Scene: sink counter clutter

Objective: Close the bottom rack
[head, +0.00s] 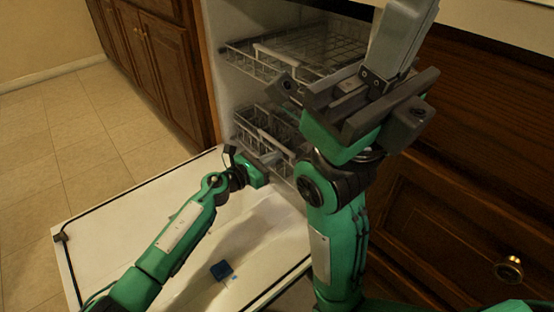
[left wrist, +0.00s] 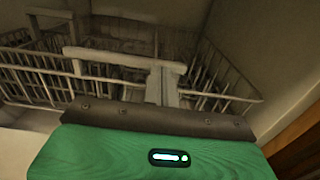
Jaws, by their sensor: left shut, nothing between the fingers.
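The bottom rack (head: 252,128) is a grey wire basket low in the open dishwasher, partly hidden behind my right arm. Its wires and pale front bar also fill the left wrist view (left wrist: 45,88). My left gripper (head: 275,158) is at the front of the bottom rack, above the open door. Its fingers (left wrist: 163,85) are shut with nothing between them, pointing at the rack; whether they touch it I cannot tell. My right gripper (head: 400,40) is raised in the foreground, and its finger gap is not clear.
The dishwasher door (head: 120,215) lies open and flat, with a small blue piece (head: 221,270) on it. The upper rack (head: 300,50) sits above the bottom rack. Wooden cabinets (head: 160,60) stand on the left, and drawers with a brass knob (head: 509,268) on the right.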

